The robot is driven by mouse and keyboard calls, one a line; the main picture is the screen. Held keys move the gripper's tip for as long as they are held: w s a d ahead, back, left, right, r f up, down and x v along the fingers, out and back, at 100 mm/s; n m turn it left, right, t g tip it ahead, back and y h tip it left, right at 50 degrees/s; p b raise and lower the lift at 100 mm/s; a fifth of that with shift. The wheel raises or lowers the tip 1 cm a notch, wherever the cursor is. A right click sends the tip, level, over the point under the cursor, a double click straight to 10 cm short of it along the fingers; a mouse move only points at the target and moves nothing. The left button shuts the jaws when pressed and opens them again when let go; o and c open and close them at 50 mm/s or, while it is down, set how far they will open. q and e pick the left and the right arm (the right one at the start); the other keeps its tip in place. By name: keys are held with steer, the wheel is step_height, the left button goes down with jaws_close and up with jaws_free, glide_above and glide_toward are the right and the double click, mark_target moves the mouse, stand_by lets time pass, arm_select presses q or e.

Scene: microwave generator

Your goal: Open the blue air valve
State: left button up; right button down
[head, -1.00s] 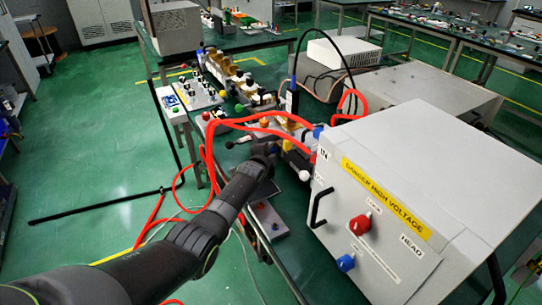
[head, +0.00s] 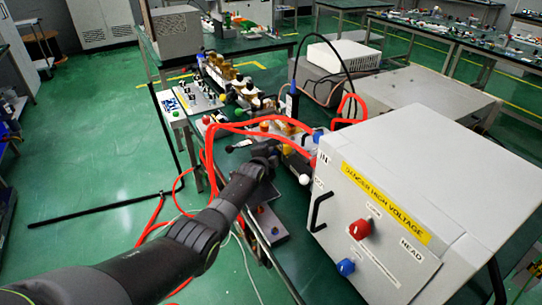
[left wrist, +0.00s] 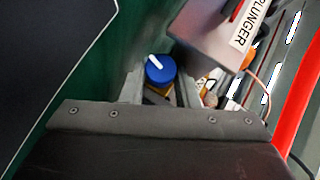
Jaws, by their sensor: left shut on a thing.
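The blue air valve (left wrist: 160,70) shows in the left wrist view as a round blue knob with a white pointer line slanting to the upper left. My left gripper (left wrist: 162,92) is shut on it, with pale fingers on both sides of the knob. In the head view my left gripper (head: 272,152) is at the row of fittings left of the grey high-voltage box (head: 400,190). There the knob is hidden behind the gripper and cannot be made out. My right gripper is not in view.
Red hoses (head: 212,165) loop around my left arm and over the fittings. A panel labelled PLUNGER (left wrist: 220,30) is close by in the left wrist view. The box carries a red knob (head: 359,229) and another blue knob (head: 346,267). Green floor is free at the left.

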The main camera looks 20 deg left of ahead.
arm_select(q)
steer(key=shift+r+g+p, duration=0.1)
steer(key=shift+g+p, duration=0.2)
steer(key=shift+p, duration=0.05)
steer(key=o, duration=0.7)
